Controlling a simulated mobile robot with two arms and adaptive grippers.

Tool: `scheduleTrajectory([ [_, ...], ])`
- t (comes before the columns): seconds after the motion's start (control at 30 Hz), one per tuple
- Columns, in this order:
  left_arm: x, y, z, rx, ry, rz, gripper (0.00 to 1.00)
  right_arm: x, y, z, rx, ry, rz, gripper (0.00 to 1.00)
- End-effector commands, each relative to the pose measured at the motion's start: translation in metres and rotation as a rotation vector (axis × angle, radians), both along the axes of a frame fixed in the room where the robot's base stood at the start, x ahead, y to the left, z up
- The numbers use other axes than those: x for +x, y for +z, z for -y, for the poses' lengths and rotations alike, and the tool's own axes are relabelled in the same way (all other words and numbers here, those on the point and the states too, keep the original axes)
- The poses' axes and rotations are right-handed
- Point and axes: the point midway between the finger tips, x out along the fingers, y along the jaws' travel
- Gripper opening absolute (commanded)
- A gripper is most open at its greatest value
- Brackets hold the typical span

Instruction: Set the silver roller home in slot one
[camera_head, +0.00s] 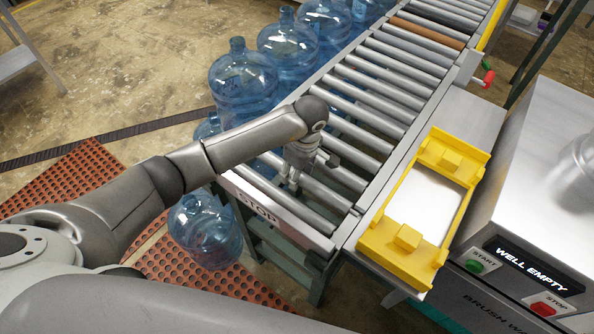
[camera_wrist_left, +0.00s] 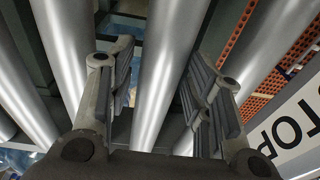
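Silver rollers lie side by side across the conveyor (camera_head: 335,240). My left gripper (camera_head: 291,182) points down over the rollers near the conveyor's front end, beside the STOP plate (camera_head: 262,205). In the left wrist view, its two fingers (camera_wrist_left: 160,95) are apart, one on each side of a silver roller (camera_wrist_left: 165,60). I cannot tell whether either finger touches it. The roller lies lengthwise between the fingers, and its near end is hidden by the gripper body. No slot label shows, so I cannot tell which slot is slot one. My right gripper is not in view.
Blue water jugs (camera_head: 243,80) stand along the conveyor's left side, and another jug (camera_head: 205,230) is below its front end. A brown roller (camera_head: 428,33) lies farther up. A yellow fixture (camera_head: 382,240) and a machine reading WELL EMPTY (camera_head: 532,268) stand at right.

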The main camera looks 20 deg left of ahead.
Motion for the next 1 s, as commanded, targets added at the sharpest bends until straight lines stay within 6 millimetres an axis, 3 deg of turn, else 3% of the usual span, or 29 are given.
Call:
scheduleTrajectory([
  [0.47,0.001,0.009,0.001,-0.001,0.0,0.003,0.55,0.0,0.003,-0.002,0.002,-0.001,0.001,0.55],
  [0.8,0.002,0.078,0.01,-0.001,-0.002,0.006,0.55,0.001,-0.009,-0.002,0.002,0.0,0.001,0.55],
  [1.0,0.001,0.11,0.014,0.0,0.0,0.003,0.55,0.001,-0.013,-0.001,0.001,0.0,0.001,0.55],
])
